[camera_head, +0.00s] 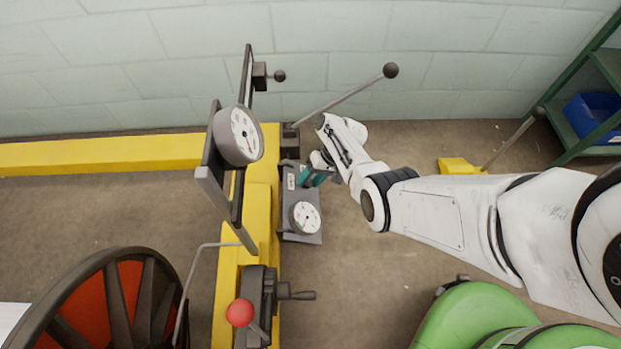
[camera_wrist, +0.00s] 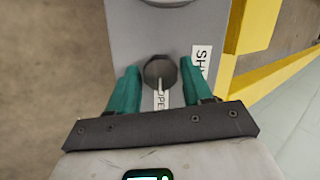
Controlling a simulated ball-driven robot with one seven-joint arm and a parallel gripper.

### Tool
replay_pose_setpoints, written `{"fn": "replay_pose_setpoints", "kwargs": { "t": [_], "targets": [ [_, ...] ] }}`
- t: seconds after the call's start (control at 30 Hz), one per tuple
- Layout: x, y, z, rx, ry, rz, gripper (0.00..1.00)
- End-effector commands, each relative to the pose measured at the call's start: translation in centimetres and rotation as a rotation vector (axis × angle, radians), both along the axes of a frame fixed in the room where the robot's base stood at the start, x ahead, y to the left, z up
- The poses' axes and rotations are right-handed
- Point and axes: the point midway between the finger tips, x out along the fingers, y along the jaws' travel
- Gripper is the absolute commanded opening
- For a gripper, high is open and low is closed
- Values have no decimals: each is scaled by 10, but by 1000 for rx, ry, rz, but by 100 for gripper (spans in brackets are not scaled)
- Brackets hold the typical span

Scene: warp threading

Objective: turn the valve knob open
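The valve knob (camera_wrist: 160,71) is a small dark round knob on a grey panel (camera_wrist: 127,35) in the wrist view. An "OPEN" label (camera_wrist: 161,100) lies just below it, partly covered, and a label reading "SH…" (camera_wrist: 201,62) is to its right. I cannot clearly tell where the knob points. My gripper (camera_wrist: 162,78) has two teal fingers, one on each side of the knob, with a visible gap to each. It is open and holds nothing. In the head view my gripper (camera_head: 312,176) is at the panel (camera_head: 288,226), and the knob is hidden.
A white dial gauge (camera_head: 305,217) sits on the panel near my gripper. A yellow frame (camera_head: 262,210) runs beside it. A lever (camera_head: 345,95) rises above my gripper. A larger gauge (camera_head: 239,136) and a red-ball handle (camera_head: 240,312) stand left.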

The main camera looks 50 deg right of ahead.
Motion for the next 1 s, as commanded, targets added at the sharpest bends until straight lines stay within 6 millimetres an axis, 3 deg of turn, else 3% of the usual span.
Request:
{"fn": "replay_pose_setpoints", "kwargs": {
  "t": [0.17, 0.47, 1.0],
  "targets": [
    [0, 0, 0, 0, 0, 1, 66],
    [-1, -2, 5, -1, -2, 1, 66],
    [-27, -46, 79, -2, -1, -1, 66]
  ]
}}
